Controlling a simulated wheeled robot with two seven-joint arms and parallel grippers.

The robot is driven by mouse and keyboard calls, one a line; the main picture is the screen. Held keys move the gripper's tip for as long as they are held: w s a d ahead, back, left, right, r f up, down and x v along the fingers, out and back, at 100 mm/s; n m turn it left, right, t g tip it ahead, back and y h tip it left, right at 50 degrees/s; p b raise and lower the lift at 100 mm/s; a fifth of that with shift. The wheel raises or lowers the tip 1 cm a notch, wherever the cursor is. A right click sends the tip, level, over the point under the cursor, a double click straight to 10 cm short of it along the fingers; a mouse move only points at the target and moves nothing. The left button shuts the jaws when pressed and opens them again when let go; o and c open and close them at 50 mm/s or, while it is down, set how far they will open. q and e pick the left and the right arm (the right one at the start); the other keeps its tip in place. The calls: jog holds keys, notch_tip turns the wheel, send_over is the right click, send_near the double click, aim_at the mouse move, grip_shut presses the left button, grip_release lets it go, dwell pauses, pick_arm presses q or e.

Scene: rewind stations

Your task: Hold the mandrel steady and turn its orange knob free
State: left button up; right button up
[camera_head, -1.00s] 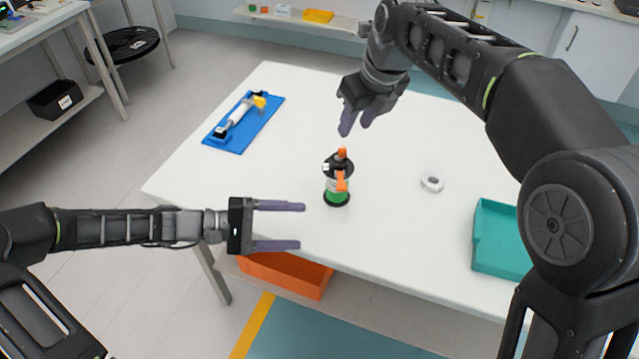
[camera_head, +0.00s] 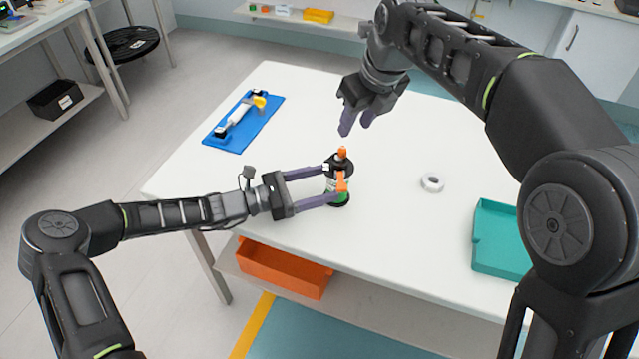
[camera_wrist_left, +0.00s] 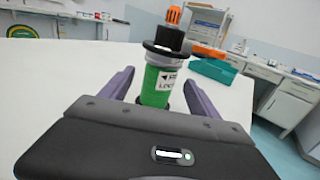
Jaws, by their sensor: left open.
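The mandrel stands upright on the white table (camera_head: 420,130). It has a green body (camera_wrist_left: 156,85) with a white label, black flanges and an orange knob (camera_head: 342,153) on top. The knob also shows in the left wrist view (camera_wrist_left: 174,14). An orange part (camera_head: 341,182) shows at the mandrel's side in the head view. My left gripper (camera_head: 332,184) is open, its fingers on either side of the mandrel's body; in the left wrist view gaps show between body and fingers. My right gripper (camera_head: 357,124) hangs above and beyond the knob, fingers apart and empty.
A blue tray (camera_head: 222,142) with a white and yellow piece lies at the table's left. A teal tray (camera_head: 497,268) sits at the right edge. An orange bin (camera_head: 285,274) stands on the lower shelf. Table around the mandrel is clear.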

pick_arm(q)
jog(key=shift+d, duration=0.1)
send_over(349, 194)
jog(key=shift+w, duration=0.3)
jog(key=shift+c, duration=0.3)
